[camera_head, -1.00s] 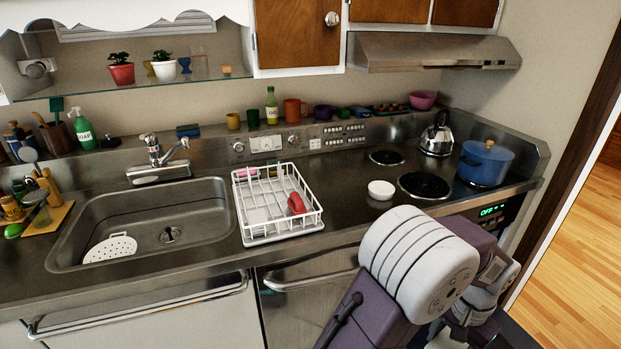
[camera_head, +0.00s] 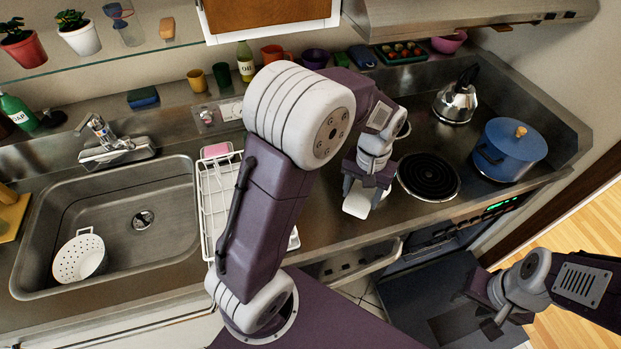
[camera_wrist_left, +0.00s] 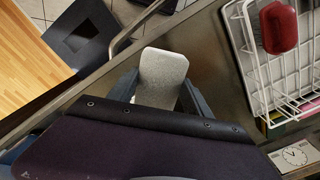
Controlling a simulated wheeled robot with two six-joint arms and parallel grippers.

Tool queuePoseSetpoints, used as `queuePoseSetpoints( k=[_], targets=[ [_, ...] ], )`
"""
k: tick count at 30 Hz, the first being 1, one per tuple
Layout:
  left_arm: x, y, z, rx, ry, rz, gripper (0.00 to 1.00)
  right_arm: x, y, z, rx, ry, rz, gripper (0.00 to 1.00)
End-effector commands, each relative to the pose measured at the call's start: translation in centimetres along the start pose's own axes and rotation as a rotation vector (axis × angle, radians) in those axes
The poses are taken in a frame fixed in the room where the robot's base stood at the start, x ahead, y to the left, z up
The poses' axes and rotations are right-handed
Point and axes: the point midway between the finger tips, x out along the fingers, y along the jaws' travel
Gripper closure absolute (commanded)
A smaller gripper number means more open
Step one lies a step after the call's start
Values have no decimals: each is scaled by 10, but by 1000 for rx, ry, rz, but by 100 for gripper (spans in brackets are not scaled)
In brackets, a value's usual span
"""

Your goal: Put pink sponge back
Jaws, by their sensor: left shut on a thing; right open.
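The pink sponge (camera_head: 217,151) shows at the back edge of the white dish rack (camera_head: 212,200). My left arm hides much of the rack. In the left wrist view a pink strip (camera_wrist_left: 302,108) shows beside the rack wires, with green next to it. My left gripper (camera_head: 365,190) is over the counter between the rack and the front coil. It is shut on a pale, round-cornered white thing (camera_wrist_left: 162,77), which stands out between the fingers. I cannot tell whether this is the white bowl. My right gripper (camera_head: 485,311) is open and empty, low at the right.
A red item (camera_wrist_left: 279,27) lies in the rack. The sink (camera_head: 115,205) holds a white colander (camera_head: 80,257). A front coil (camera_head: 428,177), blue pot (camera_head: 510,150) and kettle (camera_head: 457,97) are at the right. A glass shelf and hood hang above the back.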

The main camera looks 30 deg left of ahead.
Motion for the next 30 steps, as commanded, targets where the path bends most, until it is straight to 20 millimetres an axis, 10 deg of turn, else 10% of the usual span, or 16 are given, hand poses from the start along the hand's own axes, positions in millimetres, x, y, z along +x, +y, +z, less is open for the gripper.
queuePoseSetpoints(
  k=[5, 18, 30],
  targets=[
    [3, -5, -1, -3, -3, -1, 87, -1, 0, 0, 0, -1, 0, 59],
    [66, -106, -18, -4, -3, 0, 87, -15, 0, -1, 0, 0, 0, 59],
    [104, -114, -19, 1, -6, 0, 87, -21, 0, -2, 0, 0, 0, 59]
  ],
)
